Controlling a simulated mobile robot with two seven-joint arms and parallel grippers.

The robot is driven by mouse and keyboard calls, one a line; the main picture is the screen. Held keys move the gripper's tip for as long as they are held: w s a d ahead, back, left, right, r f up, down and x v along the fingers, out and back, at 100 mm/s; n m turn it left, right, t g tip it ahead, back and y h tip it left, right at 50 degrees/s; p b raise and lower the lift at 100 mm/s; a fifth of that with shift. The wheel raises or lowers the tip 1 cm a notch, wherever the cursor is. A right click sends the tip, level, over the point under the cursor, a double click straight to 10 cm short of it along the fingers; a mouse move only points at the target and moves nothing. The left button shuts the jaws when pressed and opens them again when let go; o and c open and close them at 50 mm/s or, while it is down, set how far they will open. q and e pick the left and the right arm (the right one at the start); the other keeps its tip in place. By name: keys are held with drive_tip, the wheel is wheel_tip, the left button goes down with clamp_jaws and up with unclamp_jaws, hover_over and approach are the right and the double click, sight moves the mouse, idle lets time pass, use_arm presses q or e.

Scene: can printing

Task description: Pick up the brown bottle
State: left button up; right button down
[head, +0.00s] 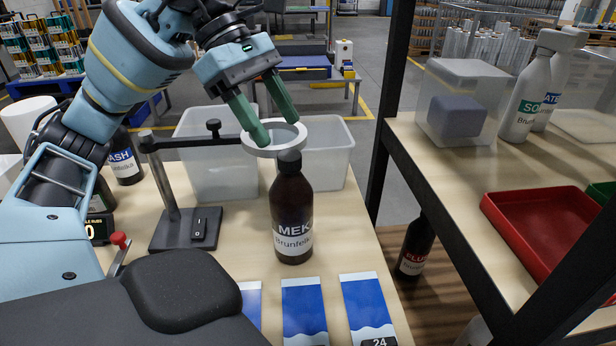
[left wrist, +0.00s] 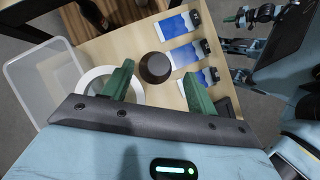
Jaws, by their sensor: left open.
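The brown bottle (head: 292,215), labelled MEK with a dark cap, stands upright on the wooden table. My left gripper (head: 277,130) is open and empty, pointing down above the bottle's cap. In the left wrist view the round dark cap (left wrist: 155,67) shows between and just beyond the two green fingers of my left gripper (left wrist: 158,80). The white ring (head: 262,150) of a stand is right behind and left of the cap, close to the fingertips. Part of my right arm shows at the upper right of the left wrist view, with its gripper (left wrist: 262,14) small and unclear.
The stand's dark base (head: 185,229) is left of the bottle. A clear bin (head: 332,170) is behind it. Blue packets (head: 304,310) lie in front. A dark post (head: 388,100) and shelf rise at right. Other dark bottles include WASH (head: 126,165) and one below right (head: 414,247).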

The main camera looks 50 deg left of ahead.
sight(286, 154)
use_arm(q)
drive_tip(key=shift+w+f, duration=0.15)
drive_tip(key=shift+f, duration=0.45)
drive_tip(key=shift+d, duration=0.15)
drive_tip(key=shift+b+x, duration=0.35)
drive_tip(key=shift+x, duration=0.85)
drive_tip(key=x, duration=0.4)
drive_tip(key=shift+s+a+f, duration=0.25)
drive_tip(key=shift+a+f, duration=0.05)
drive_tip(key=shift+w+d+f, duration=0.1)
drive_tip(key=shift+d+f, duration=0.2)
drive_tip(key=shift+f, duration=0.1)
drive_tip(key=shift+b, duration=0.3)
clamp_jaws()
